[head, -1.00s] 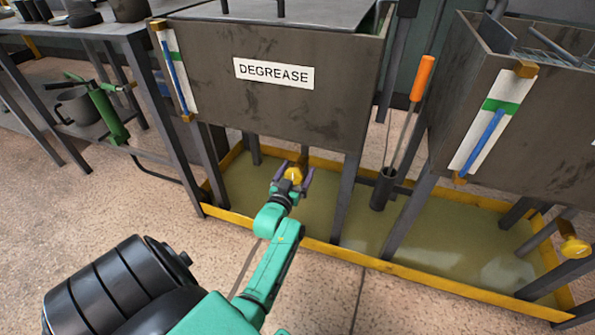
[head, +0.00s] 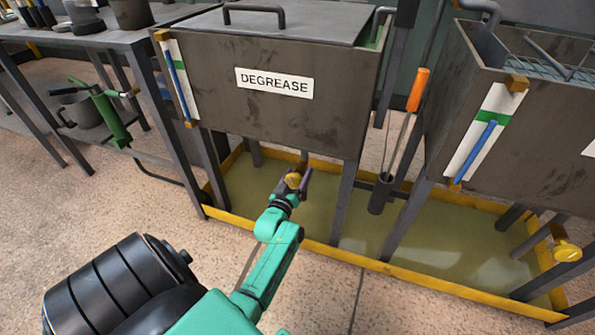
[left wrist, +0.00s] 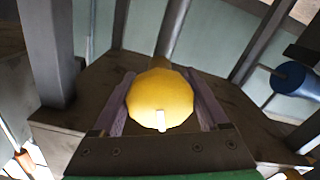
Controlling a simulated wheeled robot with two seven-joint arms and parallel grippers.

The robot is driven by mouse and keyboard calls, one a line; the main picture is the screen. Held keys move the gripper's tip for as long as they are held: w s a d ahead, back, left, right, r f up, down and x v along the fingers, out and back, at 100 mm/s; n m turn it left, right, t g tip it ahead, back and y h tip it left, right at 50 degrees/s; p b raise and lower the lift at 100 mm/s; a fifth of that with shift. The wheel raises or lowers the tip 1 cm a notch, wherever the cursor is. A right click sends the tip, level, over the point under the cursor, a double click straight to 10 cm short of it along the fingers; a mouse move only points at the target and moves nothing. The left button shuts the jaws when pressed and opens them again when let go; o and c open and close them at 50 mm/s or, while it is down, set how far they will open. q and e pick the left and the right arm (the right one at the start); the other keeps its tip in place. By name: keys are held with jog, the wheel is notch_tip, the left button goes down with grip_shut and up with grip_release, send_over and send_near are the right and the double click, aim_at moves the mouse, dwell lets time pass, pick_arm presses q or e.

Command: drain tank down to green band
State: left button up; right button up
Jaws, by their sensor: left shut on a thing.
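The tank labelled DEGREASE (head: 300,120) stands on legs. The sight gauge (head: 177,80) on its left edge has a white backing, a green band (head: 178,65) and a blue column that reaches above the band. Below the tank is a yellow valve knob (head: 292,181), which also fills the middle of the left wrist view (left wrist: 160,97) with a white mark on its face. My left gripper (head: 297,183) is shut around the knob, one finger on each side. My right gripper is not in view.
A second tank (head: 550,130) on the right has its own gauge (head: 485,133), blue column near its green band, and another yellow knob (head: 567,248). A yellow-rimmed tray (head: 420,285) with greenish liquid lies beneath both. A side table (head: 100,28) stands at left.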

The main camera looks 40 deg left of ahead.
pick_arm(q)
jog(key=shift+n+p, duration=0.5)
jog(key=shift+n, duration=0.7)
jog(key=shift+n+p, duration=0.3)
jog(key=shift+n, duration=0.9)
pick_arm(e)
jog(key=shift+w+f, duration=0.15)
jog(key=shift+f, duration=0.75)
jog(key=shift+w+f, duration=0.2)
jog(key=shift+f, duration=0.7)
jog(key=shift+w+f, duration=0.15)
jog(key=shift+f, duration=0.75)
pick_arm(q)
jog(key=shift+f, duration=0.1)
jog(key=o, duration=1.2)
jog(key=shift+o, duration=0.2)
jog(key=shift+s, duration=0.1)
jog(key=shift+s+d, duration=0.15)
jog(key=shift+s, duration=0.15)
jog(key=p+v, duration=0.3)
jog(key=v, duration=1)
jog(key=shift+s+d, duration=0.2)
jog(key=shift+s, duration=0.15)
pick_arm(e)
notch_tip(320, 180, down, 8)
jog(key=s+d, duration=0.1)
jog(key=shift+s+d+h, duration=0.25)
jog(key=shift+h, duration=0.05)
